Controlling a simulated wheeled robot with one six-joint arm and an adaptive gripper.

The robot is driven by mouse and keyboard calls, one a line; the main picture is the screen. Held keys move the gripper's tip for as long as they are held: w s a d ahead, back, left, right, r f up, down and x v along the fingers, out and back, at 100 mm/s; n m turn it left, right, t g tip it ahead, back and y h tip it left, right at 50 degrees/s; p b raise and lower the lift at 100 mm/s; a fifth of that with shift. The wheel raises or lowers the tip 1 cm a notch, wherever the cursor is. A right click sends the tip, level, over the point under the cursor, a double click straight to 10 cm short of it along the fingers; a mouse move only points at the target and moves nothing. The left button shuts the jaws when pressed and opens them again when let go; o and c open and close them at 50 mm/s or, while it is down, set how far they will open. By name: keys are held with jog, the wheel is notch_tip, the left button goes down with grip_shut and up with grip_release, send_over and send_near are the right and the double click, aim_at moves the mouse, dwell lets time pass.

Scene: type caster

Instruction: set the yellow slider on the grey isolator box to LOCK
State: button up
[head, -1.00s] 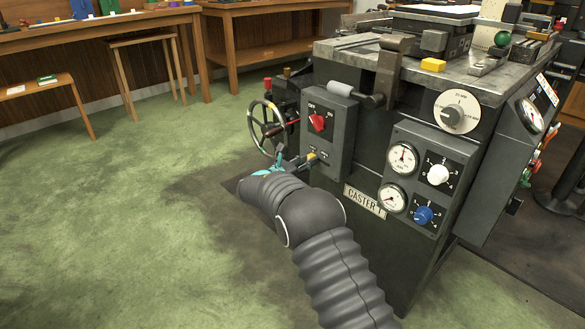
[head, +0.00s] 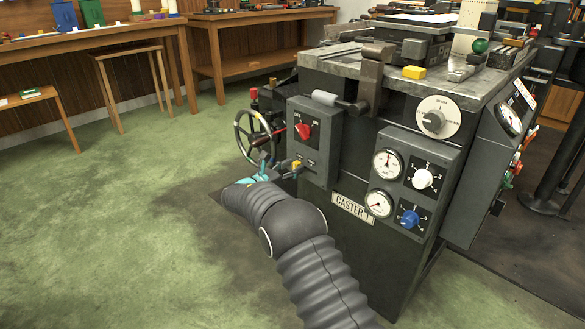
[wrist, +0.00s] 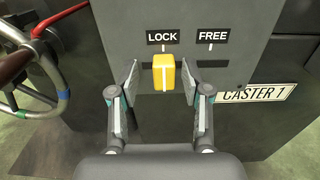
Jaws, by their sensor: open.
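The grey isolator box (head: 314,150) is on the front of the machine, with a red rotary knob above the slider. The yellow slider (wrist: 164,73) sits directly below the LOCK label (wrist: 163,36), left of the FREE label (wrist: 213,36). My gripper (wrist: 159,82) is open around the slider, one finger on each side. A gap shows between the slider and the left finger, and a narrower one on the right. In the head view my gripper (head: 281,171) is partly hidden by my arm.
A spoked handwheel (head: 253,137) with a red lever stands left of the box. The CASTER 1 plate (wrist: 258,93) is to the lower right. Gauges and knobs sit on the panel (head: 449,165) further right. Open green floor (head: 110,230) lies to the left.

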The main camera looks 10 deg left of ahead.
jog(key=v, duration=1.1)
jog(key=shift+s, duration=0.25)
jog(key=shift+a, duration=0.1)
jog(key=s+d+f+m+g+y, duration=0.1)
jog(key=s+d+f+m+g, duration=0.1)
jog(key=f, duration=0.3)
jog(key=s+d+f+m+g, duration=0.2)
jog(key=s+f, duration=0.1)
jog(key=f, duration=0.2)
jog(key=s+d+m+g, duration=0.4)
jog(key=d, duration=0.2)
jog(key=s+d+r+m+y, duration=0.3)
jog(key=s+d+r+m, duration=0.4)
jog(key=s+d, duration=0.3)
jog(key=s+d+r+m+g+y+p, duration=0.1)
jog(key=s+d+r+m+y, duration=0.1)
jog(key=s+d+r+m, duration=0.5)
jog(key=s+d+r+m+y, duration=0.3)
jog(key=s+d+r+m, duration=0.4)
jog(key=s+d, duration=0.6)
jog(key=shift+s+d+r+m+g+y, duration=0.3)
jog(key=shift+d+r, duration=0.5)
jog(key=shift+d, duration=0.4)
